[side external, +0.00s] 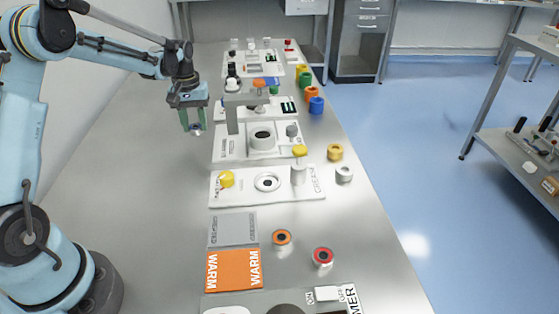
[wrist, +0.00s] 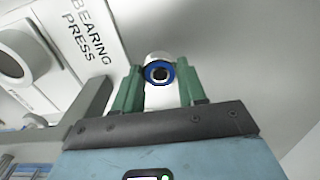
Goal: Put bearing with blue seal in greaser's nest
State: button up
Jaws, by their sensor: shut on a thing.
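My gripper (side external: 193,122) is shut on the bearing with the blue seal (wrist: 158,71) and holds it above the bare table, left of the bearing press board (side external: 228,150). In the wrist view the bearing sits between the green fingertips, its blue ring facing the camera. In the side view it is small and partly hidden by the fingers. The greaser appears to be the white board (side external: 240,197) with a yellow knob at the left and a yellow-topped post at the right. Its round nest (side external: 267,182) is in the middle and looks empty.
The bearing press label also shows in the wrist view (wrist: 88,32). An orange-sealed bearing (side external: 282,237) and a red-sealed bearing (side external: 323,256) stand near the front. A grey pad (side external: 232,229) and orange WARM pad (side external: 233,270) lie before the greaser. The table's left is clear.

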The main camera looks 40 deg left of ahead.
aim_at(195, 127)
jog(key=shift+f, duration=1.6)
jog(key=o, duration=1)
jog(key=shift+f, duration=0.1)
notch_tip(195, 127, up, 12)
jog(key=s+d+r+m+t, duration=0.2)
jog(key=s+d+r, duration=0.1)
jog(key=d, duration=0.3)
jog(key=s+d+r+m+t, duration=0.2)
jog(key=s+d, duration=0.1)
jog(key=d, duration=0.3)
jog(key=s+d+f+m+t, duration=0.2)
jog(key=s+d+f+m, duration=0.1)
jog(key=s+d, duration=0.4)
jog(key=shift+s+m+t, duration=0.4)
jog(key=shift+s+m, duration=0.15)
jog(key=shift+m, duration=0.15)
jog(key=shift+o, duration=0.5)
jog(key=shift+s+d+f, duration=0.3)
jog(key=shift+s+d, duration=0.1)
